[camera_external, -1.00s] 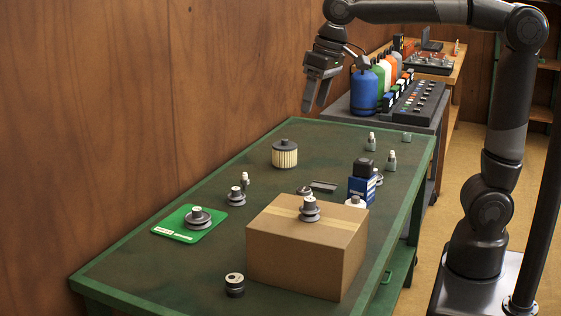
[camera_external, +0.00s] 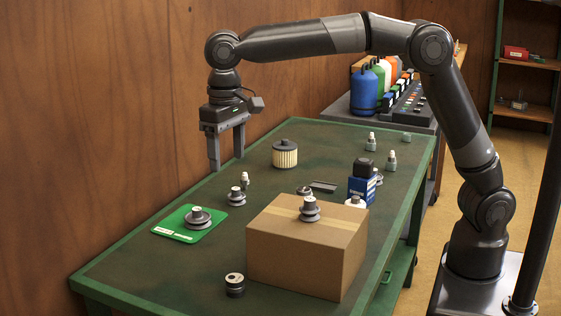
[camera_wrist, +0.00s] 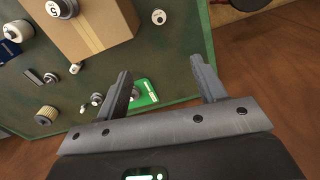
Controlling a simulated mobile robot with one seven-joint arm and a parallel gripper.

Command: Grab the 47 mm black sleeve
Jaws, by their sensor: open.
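My gripper (camera_external: 226,162) is open and empty, pointing down above the table's left side, well apart from the cylinder. In the wrist view its fingers (camera_wrist: 159,70) are spread wide, with the green mat (camera_wrist: 147,92) below and between them.
A cardboard box (camera_external: 300,260) bears a grey pulley (camera_external: 310,210). Another pulley (camera_external: 198,218) sits on the green mat. A stepped pulley (camera_external: 236,197), filter (camera_external: 285,154) and blue carton (camera_external: 362,190) stand farther back. The wooden wall (camera_external: 90,120) is close on the left.

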